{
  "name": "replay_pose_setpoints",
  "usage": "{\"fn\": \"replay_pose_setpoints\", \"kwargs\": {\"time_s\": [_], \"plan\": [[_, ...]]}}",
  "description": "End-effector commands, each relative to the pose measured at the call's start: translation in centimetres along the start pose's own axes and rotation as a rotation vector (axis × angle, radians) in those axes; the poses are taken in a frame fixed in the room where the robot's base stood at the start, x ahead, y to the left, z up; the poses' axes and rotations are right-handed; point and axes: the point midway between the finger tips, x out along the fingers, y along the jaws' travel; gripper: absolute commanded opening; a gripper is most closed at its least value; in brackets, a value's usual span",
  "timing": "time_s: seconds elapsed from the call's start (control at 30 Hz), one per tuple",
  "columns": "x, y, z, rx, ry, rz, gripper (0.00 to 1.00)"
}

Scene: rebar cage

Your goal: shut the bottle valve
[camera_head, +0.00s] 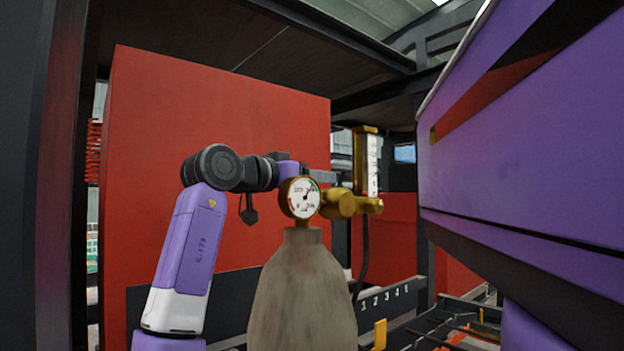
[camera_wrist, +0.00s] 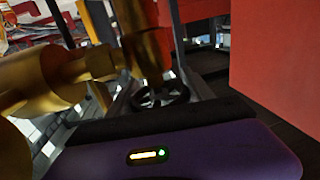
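The grey gas bottle (camera_head: 303,295) stands upright in the head view. A round white-faced gauge (camera_head: 302,197) and a brass regulator (camera_head: 340,203) sit at its neck. A dark ring like a handwheel (camera_wrist: 160,98) shows in the wrist view, below brass parts (camera_wrist: 60,75); I cannot tell for sure that it is the valve. My gripper (camera_head: 322,177) is behind the gauge, level with the regulator, and mostly hidden. In the wrist view, bars that look like its fingers lie either side of the dark ring. Contact and finger opening are unclear.
A brass flowmeter with a clear tube (camera_head: 372,165) rises right of the gauge, with a black hose (camera_head: 363,262) below. A large red panel (camera_head: 215,110) stands behind my arm. A purple panel (camera_head: 530,140) fills the right side.

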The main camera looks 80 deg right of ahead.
Motion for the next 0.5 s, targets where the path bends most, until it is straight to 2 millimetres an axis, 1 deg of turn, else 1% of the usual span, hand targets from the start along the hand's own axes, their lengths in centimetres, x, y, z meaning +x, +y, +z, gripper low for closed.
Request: {"fn": "replay_pose_setpoints", "kwargs": {"time_s": [0.03, 0.13, 0.17, 0.33, 0.5], "plan": [[-0.01, 0.0, 0.0, 0.0, 0.0, 0.0, 0.41], [-0.01, 0.0, 0.0, 0.0, 0.0, 0.0, 0.21], [-0.02, 0.0, 0.0, 0.0, 0.0, 0.0, 0.2], [0.0, 0.01, -0.07, -0.002, 0.0, 0.012, 0.2], [0.01, 0.15, -0.33, -0.004, 0.001, 0.065, 0.2]]}}
